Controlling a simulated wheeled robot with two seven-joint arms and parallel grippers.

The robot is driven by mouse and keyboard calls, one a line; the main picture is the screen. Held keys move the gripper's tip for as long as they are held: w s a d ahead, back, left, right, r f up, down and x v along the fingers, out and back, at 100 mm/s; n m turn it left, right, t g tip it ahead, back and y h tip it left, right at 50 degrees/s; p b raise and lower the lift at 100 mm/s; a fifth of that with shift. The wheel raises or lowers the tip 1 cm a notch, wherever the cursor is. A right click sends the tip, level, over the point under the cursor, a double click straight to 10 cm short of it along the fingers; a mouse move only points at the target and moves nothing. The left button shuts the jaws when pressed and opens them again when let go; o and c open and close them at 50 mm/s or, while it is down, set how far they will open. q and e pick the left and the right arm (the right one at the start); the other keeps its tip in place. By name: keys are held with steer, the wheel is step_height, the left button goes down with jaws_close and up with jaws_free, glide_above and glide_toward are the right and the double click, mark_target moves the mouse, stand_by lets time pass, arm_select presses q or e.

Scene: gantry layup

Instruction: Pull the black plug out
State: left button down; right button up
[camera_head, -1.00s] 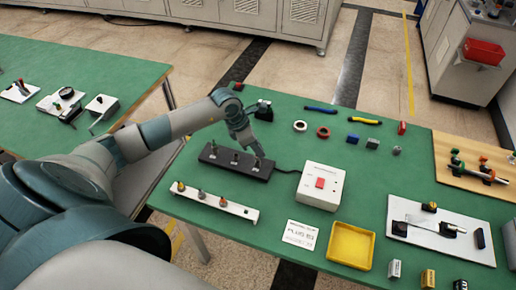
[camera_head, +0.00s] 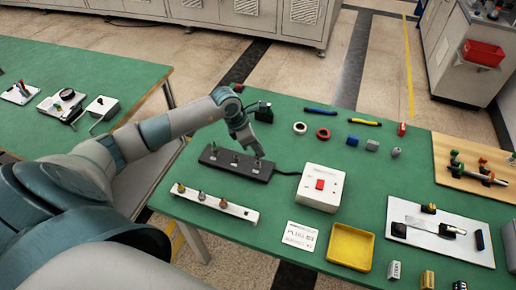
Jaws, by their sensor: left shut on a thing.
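A black socket strip (camera_head: 226,164) lies on the green table, with small upright pieces along its top. My left gripper (camera_head: 256,156) reaches down over the strip's right end and is shut on a small piece there, which I take for the black plug. The fingers hide most of that piece, so I cannot tell its colour or whether it is fully seated in the strip. My right gripper is not in view.
A white box with a red switch (camera_head: 320,186) stands right of the strip, with a black cable between them. A white rail with several knobs (camera_head: 215,202) lies in front. A black block (camera_head: 263,112) stands behind. A yellow tray (camera_head: 350,246) is at front right.

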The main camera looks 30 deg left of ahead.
arm_select(q)
steer(key=shift+r+p, duration=0.45)
steer(key=shift+r, duration=0.95)
